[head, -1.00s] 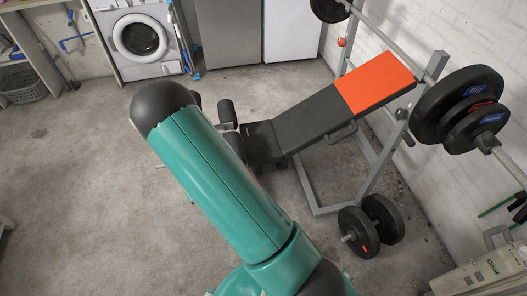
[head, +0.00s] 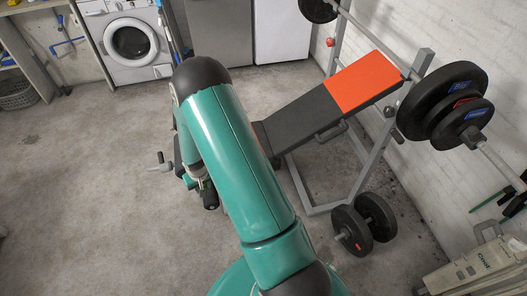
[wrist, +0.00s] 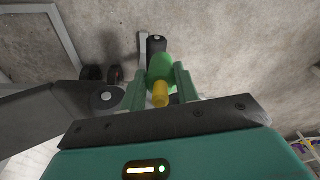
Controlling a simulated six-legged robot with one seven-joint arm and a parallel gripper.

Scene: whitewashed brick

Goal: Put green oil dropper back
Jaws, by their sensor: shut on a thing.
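In the wrist view my gripper (wrist: 160,88) is shut on the green oil dropper (wrist: 161,68). The dropper's green body sits between the two green fingers, and its yellow end (wrist: 160,95) points toward the palm. Bare concrete floor shows beyond it. In the head view my upper arm covers the middle of the picture. Part of my wrist shows just left of it, and the dropper cannot be made out there.
A weight bench (head: 309,116) with an orange headrest and a barbell (head: 441,103) stands right of my arm. Dumbbells (head: 364,225) lie on the floor. A washing machine (head: 129,41) and workbench (head: 34,52) stand at the back. The left floor is clear.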

